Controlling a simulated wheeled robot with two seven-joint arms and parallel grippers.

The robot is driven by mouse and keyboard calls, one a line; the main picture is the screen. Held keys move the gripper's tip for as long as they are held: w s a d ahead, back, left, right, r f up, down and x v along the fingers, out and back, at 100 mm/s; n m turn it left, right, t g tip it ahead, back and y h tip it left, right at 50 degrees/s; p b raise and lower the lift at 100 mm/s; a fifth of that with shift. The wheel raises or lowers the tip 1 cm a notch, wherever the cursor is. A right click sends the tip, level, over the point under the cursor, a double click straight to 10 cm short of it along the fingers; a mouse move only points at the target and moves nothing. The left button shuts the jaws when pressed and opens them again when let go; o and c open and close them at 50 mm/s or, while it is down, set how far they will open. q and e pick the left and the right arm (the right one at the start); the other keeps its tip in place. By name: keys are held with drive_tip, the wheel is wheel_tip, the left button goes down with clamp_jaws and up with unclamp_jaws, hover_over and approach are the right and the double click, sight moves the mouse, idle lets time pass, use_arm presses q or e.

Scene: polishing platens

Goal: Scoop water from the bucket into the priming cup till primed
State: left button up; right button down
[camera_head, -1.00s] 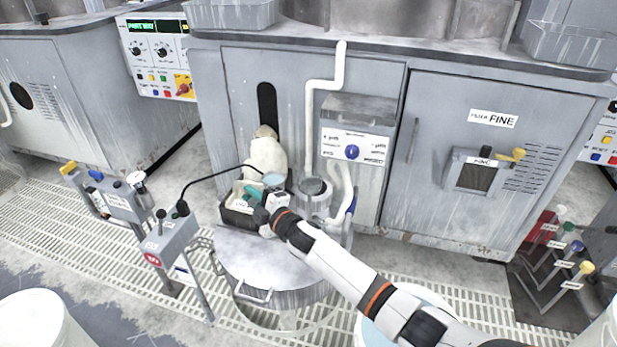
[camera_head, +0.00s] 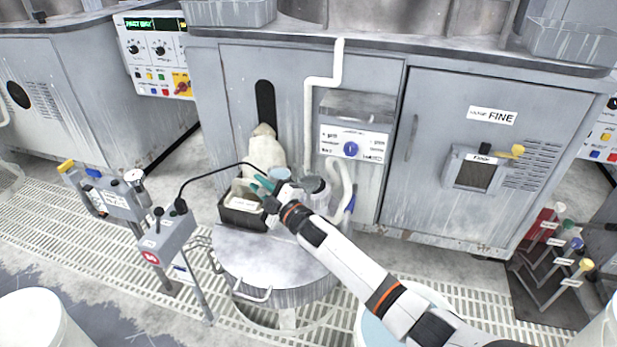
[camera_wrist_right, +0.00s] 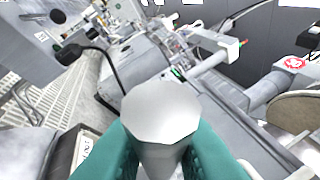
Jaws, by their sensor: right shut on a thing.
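The bucket (camera_head: 371,328) with pale blue water is at the bottom, partly hidden by my right arm. My left gripper is not in view.
A black tray (camera_head: 240,216) sits left of the gripper, with a whitish sack-like thing (camera_head: 265,148) behind. A round lidded tank (camera_head: 270,262) stands below. A grey control post (camera_head: 168,238) with a black cable is at the left. The cabinet front (camera_head: 440,210) closes off the back.

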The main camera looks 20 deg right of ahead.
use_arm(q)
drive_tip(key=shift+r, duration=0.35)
use_arm(e)
drive_tip(key=shift+d+r+m, duration=0.25)
drive_tip(key=shift+d+m, duration=0.05)
drive_tip(key=shift+d, duration=0.05)
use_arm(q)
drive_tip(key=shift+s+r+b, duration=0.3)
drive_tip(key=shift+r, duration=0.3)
use_arm(e)
drive_tip(key=shift+d+r+m+t, duration=0.3)
drive_tip(key=shift+d+r+m, duration=0.1)
drive_tip(key=shift+d, duration=0.2)
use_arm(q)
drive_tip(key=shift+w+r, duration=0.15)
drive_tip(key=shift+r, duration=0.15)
use_arm(e)
drive_tip(key=shift+d, duration=0.1)
drive_tip(key=shift+d+r, duration=0.15)
drive_tip(key=shift+r, duration=0.05)
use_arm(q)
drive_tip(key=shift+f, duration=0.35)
use_arm(e)
drive_tip(key=shift+d+r+m+t, duration=0.3)
drive_tip(key=shift+d+r+m, duration=0.05)
drive_tip(key=shift+m, duration=0.15)
